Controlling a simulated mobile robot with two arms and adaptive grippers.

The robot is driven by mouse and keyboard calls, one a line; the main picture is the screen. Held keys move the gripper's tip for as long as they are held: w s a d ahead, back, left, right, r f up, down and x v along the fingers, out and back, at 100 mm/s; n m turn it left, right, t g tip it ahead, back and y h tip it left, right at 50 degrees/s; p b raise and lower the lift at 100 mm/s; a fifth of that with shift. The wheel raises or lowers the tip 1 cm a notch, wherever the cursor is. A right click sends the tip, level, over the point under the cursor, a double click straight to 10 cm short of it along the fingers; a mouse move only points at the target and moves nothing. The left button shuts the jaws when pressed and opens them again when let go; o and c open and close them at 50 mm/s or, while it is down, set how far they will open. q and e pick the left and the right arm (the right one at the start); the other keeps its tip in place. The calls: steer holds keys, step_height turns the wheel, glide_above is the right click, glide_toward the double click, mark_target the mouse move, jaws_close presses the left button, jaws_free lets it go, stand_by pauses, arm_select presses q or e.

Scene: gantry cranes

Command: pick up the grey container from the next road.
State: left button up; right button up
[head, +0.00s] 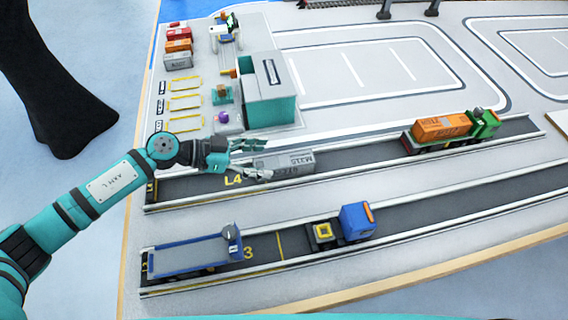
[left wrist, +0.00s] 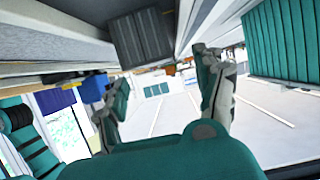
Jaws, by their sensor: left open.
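The grey container (head: 296,161), marked with dark lettering, lies on the dark upper road beside the yellow L4 mark. My left gripper (head: 254,157) is open at the container's left end, with one finger toward the far side and one toward the near side. In the left wrist view the container (left wrist: 143,37) shows dark and ribbed, beyond my open fingers (left wrist: 163,85). Nothing is held between them. I cannot tell whether a finger touches it. My right gripper is out of view.
An orange container (head: 443,129) rides a green truck (head: 485,122) farther right on the same road. A blue flatbed (head: 190,256) and a blue tractor (head: 356,222) stand on the nearer road. White kerbs edge both roads. A teal-grey block (head: 267,95) stands behind.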

mark_target(282, 160)
arm_select(q)
steer(key=x, duration=0.5)
steer(key=shift+s+d, duration=0.15)
steer(key=shift+d, duration=0.1)
steer(key=shift+a, duration=0.1)
steer(key=c, duration=1.4)
